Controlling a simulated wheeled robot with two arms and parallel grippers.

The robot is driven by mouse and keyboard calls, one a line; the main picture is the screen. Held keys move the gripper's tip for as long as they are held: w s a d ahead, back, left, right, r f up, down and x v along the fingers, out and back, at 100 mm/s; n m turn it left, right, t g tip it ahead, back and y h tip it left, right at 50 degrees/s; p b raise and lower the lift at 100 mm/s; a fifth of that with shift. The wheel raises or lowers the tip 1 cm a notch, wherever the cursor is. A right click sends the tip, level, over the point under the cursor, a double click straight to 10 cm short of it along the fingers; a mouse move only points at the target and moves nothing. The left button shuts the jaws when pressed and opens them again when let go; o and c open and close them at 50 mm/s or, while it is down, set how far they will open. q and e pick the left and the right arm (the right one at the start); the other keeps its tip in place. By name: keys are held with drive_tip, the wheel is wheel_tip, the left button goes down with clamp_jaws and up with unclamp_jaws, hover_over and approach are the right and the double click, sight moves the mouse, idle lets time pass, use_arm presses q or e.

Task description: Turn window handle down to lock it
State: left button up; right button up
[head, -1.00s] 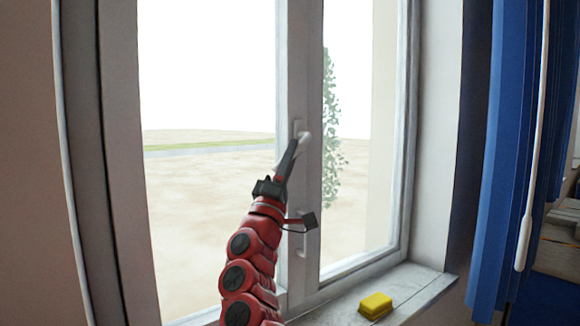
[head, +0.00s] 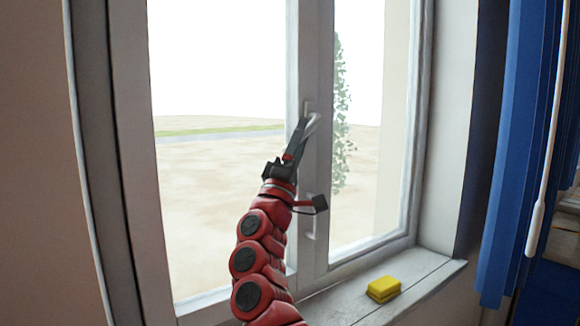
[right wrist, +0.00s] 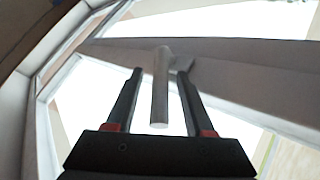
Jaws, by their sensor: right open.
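The white window handle (head: 314,121) is on the middle frame post of the window. My right gripper (head: 304,122) reaches up to it from below, its fingers partly covering it in the head view. In the right wrist view, the handle (right wrist: 160,92) is a pale bar between the two dark fingers of my right gripper (right wrist: 159,72). The fingers are apart, one on each side of the bar, with a visible gap on both sides. Exactly how the handle is angled is hard to tell in the head view. My left gripper is out of view.
A yellow sponge-like block (head: 383,289) lies on the window sill (head: 425,272). Blue vertical blinds (head: 525,150) hang at the right with a white wand (head: 540,200). A smaller pale fitting (head: 309,228) is lower on the post, partly behind my arm.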

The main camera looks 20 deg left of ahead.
drive_tip(key=b+v, duration=1.6)
drive_tip(key=v, duration=0.1)
drive_tip(key=shift+a+f, duration=0.1)
